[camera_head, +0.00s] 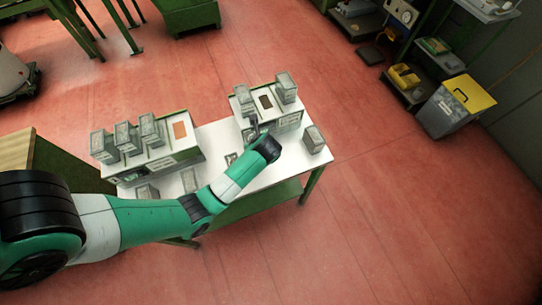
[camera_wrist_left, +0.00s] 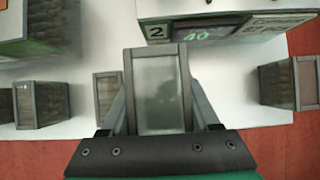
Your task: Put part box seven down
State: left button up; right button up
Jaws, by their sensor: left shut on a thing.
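My left gripper (camera_head: 256,130) is over the white table, just in front of the right-hand station. In the left wrist view my left gripper (camera_wrist_left: 160,112) is shut on a grey-framed part box (camera_wrist_left: 158,88) with a pale, smooth face. No number shows on this box, so I cannot read whether it is seven. The box is close to the front of the station (camera_wrist_left: 225,30), which bears a "2" and a green "40" display. I cannot tell whether its underside touches the table. My right gripper is in neither view.
The white table (camera_head: 214,138) carries a left station (camera_head: 165,163) with several boxes and a right station (camera_head: 285,124) with boxes on top. A loose box (camera_head: 313,139) stands at the right; others (camera_wrist_left: 41,104) (camera_wrist_left: 107,95) stand left of the held box.

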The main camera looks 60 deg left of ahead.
pick_arm(q)
jog(key=shift+s+a, duration=0.25)
jog(key=shift+s, duration=0.1)
notch_tip(320, 180, down, 10)
jog(key=b, duration=0.3)
jog(key=shift+d+b, duration=0.1)
jog(key=shift+b, duration=0.25)
jog(key=shift+w, duration=0.1)
jog(key=shift+f, duration=0.1)
jog(key=o, duration=1.4)
